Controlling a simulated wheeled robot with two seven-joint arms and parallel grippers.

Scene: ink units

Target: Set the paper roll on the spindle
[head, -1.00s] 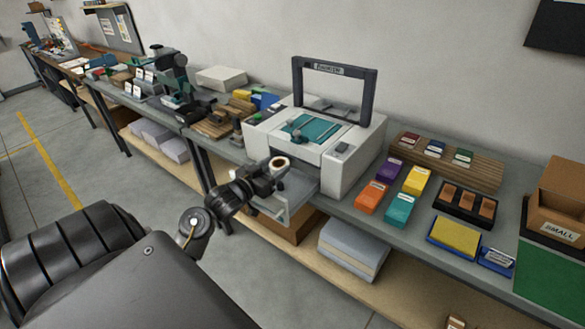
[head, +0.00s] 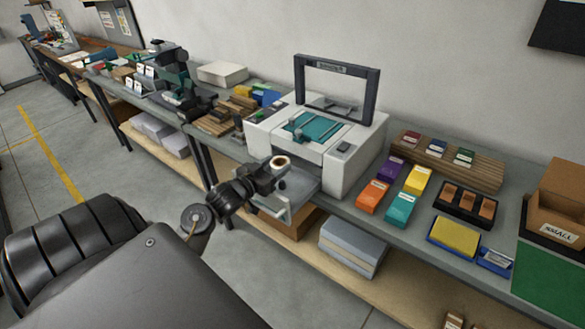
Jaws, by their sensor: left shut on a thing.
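The paper roll (head: 281,161) is a small white ring with a brown core, its end facing up. My left gripper (head: 275,172) is shut on it and holds it just in front of the white printer (head: 352,169), above the pulled-out grey tray (head: 296,190). I cannot pick out the spindle for sure at this size. My right gripper is not in view.
Orange (head: 371,195), purple, yellow and teal boxes stand right of the printer. A black tray (head: 465,205), a yellow pad (head: 454,236) and a cardboard box (head: 555,210) lie further right. Wooden blocks (head: 215,122) crowd the bench on the left.

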